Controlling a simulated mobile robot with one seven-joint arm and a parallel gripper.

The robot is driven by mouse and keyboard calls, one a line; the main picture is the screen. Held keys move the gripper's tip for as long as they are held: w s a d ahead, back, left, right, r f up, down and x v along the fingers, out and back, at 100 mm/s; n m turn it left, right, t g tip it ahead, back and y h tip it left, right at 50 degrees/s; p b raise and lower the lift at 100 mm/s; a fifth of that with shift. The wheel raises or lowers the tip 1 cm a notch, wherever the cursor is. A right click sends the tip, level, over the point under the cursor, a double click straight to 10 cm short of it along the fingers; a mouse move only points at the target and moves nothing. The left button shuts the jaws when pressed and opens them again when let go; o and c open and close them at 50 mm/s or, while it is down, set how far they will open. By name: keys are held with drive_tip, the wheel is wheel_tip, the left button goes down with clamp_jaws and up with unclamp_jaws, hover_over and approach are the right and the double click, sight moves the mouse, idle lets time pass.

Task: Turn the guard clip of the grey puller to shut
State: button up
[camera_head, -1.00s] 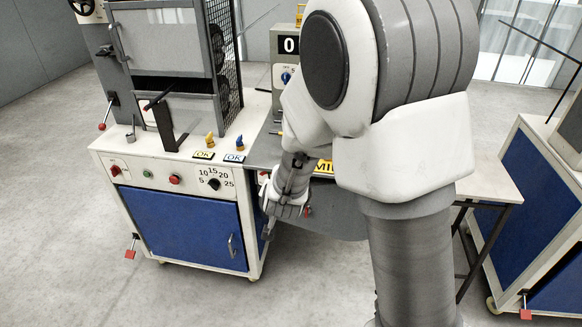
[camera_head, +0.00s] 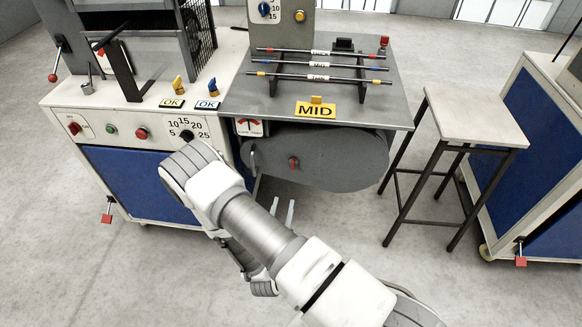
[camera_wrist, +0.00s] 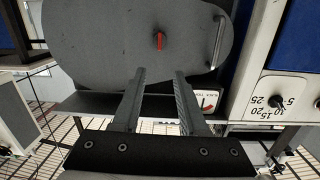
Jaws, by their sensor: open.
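The grey puller's rounded guard cover (camera_head: 345,160) hangs below the front of the grey bench top. Its red guard clip (camera_head: 294,162) sits on the cover's front face, left of its middle. In the wrist view the clip (camera_wrist: 160,41) looks like a short red bar, roughly upright in the picture, on the grey cover (camera_wrist: 100,45). My gripper (camera_head: 283,205) is open and empty, below and in front of the cover. In the wrist view its fingers (camera_wrist: 160,73) point toward the cover, with the clip beyond and between the tips, apart from them.
A metal handle (camera_head: 252,158) stands at the cover's left end, near a red-and-white dial (camera_head: 250,127). A yellow MID sign (camera_head: 316,110) and a rack of rods (camera_head: 318,65) are on the bench above. A small table (camera_head: 470,118) stands right. The floor in front is open.

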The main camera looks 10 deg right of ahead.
sight(293, 164)
drive_tip(key=shift+n+t, duration=0.5)
drive_tip(key=shift+t, duration=0.1)
drive_tip(key=b+x, duration=0.1)
drive_tip(key=x, duration=0.4)
drive_tip(key=f+b+x, duration=0.1)
drive_tip(key=x, duration=0.5)
drive_tip(key=b+x, duration=0.1)
drive_tip(key=x, duration=0.4)
drive_tip(key=shift+d+f, duration=0.25)
drive_tip(key=shift+d, duration=0.1)
clamp_jaws()
